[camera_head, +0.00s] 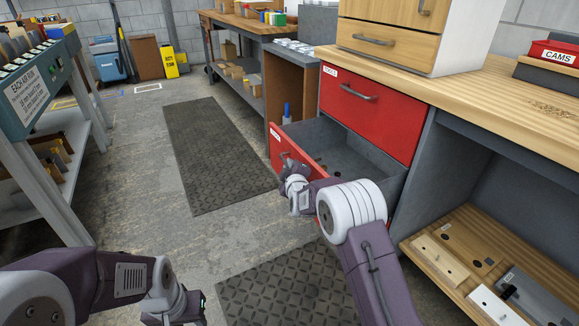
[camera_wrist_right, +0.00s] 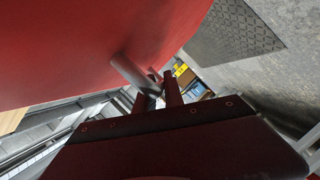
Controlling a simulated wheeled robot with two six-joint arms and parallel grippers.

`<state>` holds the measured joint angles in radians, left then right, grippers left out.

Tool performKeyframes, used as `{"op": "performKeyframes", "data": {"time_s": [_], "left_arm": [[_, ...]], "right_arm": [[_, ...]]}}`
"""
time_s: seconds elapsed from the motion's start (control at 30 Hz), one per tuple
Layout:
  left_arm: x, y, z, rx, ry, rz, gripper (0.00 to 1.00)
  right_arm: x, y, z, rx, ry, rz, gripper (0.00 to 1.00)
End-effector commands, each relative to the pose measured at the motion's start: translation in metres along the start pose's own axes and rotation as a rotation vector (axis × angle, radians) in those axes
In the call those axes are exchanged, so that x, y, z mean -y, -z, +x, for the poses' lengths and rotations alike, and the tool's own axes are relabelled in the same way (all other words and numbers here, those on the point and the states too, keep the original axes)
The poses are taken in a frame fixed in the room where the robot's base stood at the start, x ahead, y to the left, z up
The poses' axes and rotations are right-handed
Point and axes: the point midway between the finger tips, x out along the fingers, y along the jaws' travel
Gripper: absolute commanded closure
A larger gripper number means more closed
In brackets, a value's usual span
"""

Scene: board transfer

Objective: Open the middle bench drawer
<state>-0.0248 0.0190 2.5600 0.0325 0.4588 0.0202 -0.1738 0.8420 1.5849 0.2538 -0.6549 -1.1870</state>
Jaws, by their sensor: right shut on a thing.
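The red bench drawer (camera_head: 291,150) below the closed upper red drawer (camera_head: 372,108) stands pulled out, its grey inside (camera_head: 350,150) showing with a few small dark items in it. Its red front also fills the upper left of the right wrist view (camera_wrist_right: 90,45). My right gripper (camera_head: 285,165) is at that front, shut on the drawer's grey bar handle, which shows between the fingers in the right wrist view (camera_wrist_right: 130,75). My left gripper (camera_head: 178,312) is low at the bottom edge of the head view, away from the bench and partly cut off; its jaws are unclear.
An open shelf with wooden and white blocks (camera_head: 470,265) is right of the drawer. A wooden cabinet (camera_head: 390,45) stands on the benchtop (camera_head: 460,95). Dark mats (camera_head: 215,150) lie on the floor, with free room left of the drawer. A shelf rack (camera_head: 45,120) stands at the left.

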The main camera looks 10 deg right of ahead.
Motion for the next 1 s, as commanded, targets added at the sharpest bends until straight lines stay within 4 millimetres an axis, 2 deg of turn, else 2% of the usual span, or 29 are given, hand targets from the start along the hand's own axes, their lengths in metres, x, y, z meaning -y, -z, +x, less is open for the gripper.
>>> {"op": "performKeyframes", "data": {"time_s": [0.07,0.1,0.17,0.47,0.57,0.9,1.0], "left_arm": [[0.000,0.000,0.000,0.000,0.000,0.000,0.61],[0.000,0.000,0.000,0.000,0.000,0.000,0.61],[0.000,0.000,0.000,0.000,0.000,0.000,0.61],[0.000,0.000,-0.001,0.000,0.000,0.000,0.61],[0.000,0.001,-0.005,0.000,0.000,0.000,0.61],[-0.001,0.004,-0.036,0.000,0.000,0.000,0.61],[-0.001,0.004,-0.036,0.000,0.000,0.000,0.61]], "right_arm": [[0.002,-0.001,0.000,0.001,0.004,-0.001,1.00],[0.002,-0.001,0.000,0.001,0.004,-0.001,0.79],[0.002,-0.001,0.000,0.001,0.003,0.000,0.66],[0.000,0.000,-0.001,0.000,0.001,0.000,0.66],[-0.002,0.001,-0.006,0.000,0.001,-0.001,0.66],[-0.003,0.002,-0.065,0.001,0.005,-0.001,0.66],[0.000,0.001,-0.079,0.001,0.003,0.000,0.66]]}}
